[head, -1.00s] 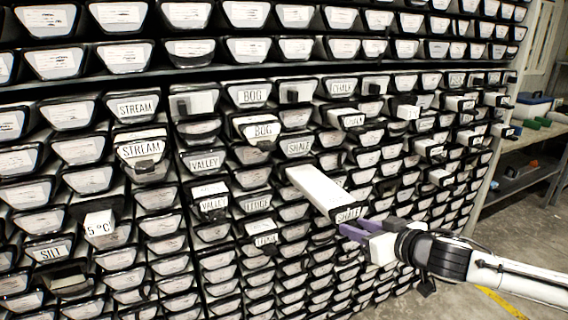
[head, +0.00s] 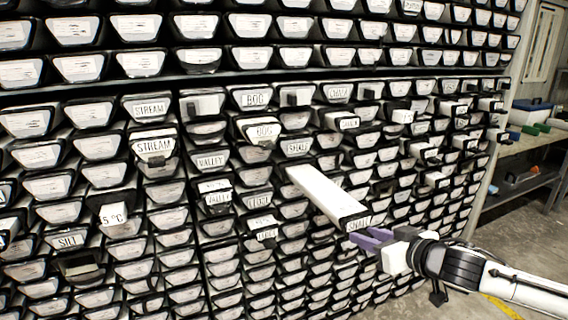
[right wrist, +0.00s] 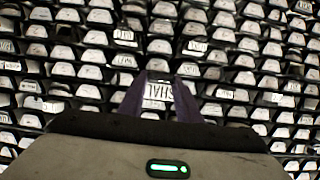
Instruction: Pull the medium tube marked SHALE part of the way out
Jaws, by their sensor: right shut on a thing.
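The SHALE tube (head: 325,195) is a long white liner that sticks well out of the rack in the head view, its labelled front end towards me. My right gripper (head: 366,240) has purple fingers and is shut on that front end. In the right wrist view the tube's label (right wrist: 158,92) shows between the two fingers (right wrist: 160,100), partly hidden. Another SHALE label (head: 298,148) sits on a tube front further up the rack. My left gripper is not in view.
The rack (head: 250,78) is filled with rows of dark-framed tube fronts. A workbench (head: 520,150) stands at the right, with open floor in front.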

